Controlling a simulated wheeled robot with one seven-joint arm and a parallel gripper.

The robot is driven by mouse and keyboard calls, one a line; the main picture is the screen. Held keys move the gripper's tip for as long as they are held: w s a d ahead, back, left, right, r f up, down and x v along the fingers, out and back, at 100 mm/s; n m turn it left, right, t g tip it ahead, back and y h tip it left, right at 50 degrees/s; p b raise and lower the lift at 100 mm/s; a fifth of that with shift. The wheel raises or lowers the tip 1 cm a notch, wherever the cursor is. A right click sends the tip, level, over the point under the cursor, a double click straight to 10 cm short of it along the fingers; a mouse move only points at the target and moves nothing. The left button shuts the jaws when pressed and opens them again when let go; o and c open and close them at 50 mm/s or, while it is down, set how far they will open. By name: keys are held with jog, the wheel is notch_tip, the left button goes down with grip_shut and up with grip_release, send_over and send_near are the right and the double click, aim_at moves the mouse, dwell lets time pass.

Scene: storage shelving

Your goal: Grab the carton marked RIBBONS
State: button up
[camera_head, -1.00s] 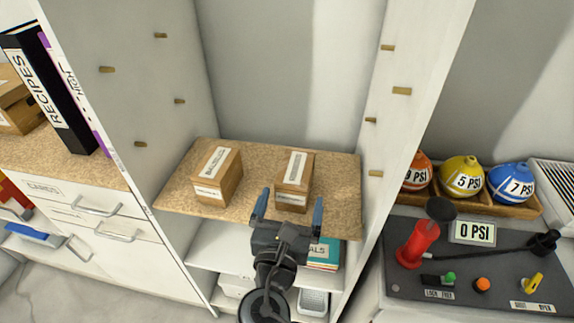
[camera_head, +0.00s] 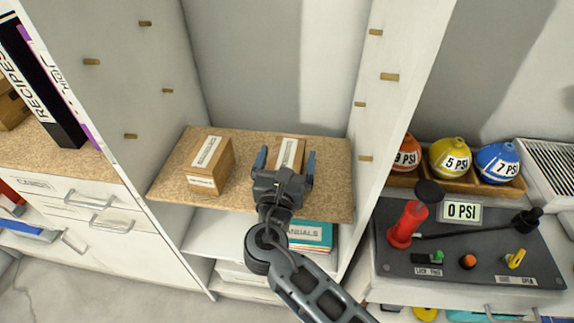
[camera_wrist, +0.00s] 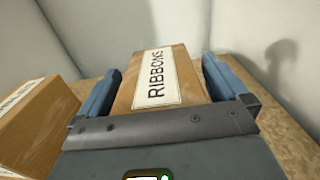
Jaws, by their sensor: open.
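The carton marked RIBBONS (camera_wrist: 181,76) is a brown box with a white label on top. In the wrist view it lies between the two open fingers of my gripper (camera_wrist: 157,85), with a small gap at each side. In the head view the same carton (camera_head: 290,150) stands on the cork-coloured shelf (camera_head: 245,202), with its front hidden behind my gripper (camera_head: 284,168). My gripper is open, and I cannot tell how deep its fingers reach along the carton's sides.
Another labelled carton (camera_head: 210,162) stands on the shelf to the left; it also shows in the wrist view (camera_wrist: 40,125). White side panels (camera_head: 388,100) bound the shelf. A stack marked MANUALS (camera_head: 310,236) lies on the lower shelf. A pump panel (camera_head: 470,250) stands at right.

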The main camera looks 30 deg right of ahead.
jog(key=c, duration=1.1)
